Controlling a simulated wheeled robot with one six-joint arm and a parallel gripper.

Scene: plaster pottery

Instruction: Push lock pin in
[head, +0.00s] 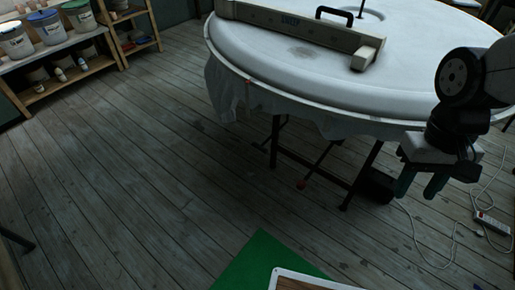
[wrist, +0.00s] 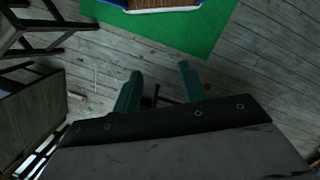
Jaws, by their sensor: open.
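My gripper (head: 417,193) hangs at the right in the head view, in front of the round table and pointing down. Its two teal fingers are apart with nothing between them; they also show in the wrist view (wrist: 160,72). A small red knob (head: 301,184) sits on the dark frame under the table, left of my gripper and well apart from it. A small red spot (wrist: 207,87) shows beside the right finger in the wrist view. I cannot tell whether either is the lock pin; no pin is clearly seen.
The round white table (head: 245,62) carries a long grey beam (head: 290,24) with a black handle. Shelves with buckets (head: 48,27) stand at upper left. A power strip (head: 493,222) and cables lie at right. A green mat (head: 262,262) lies in front. The left floor is clear.

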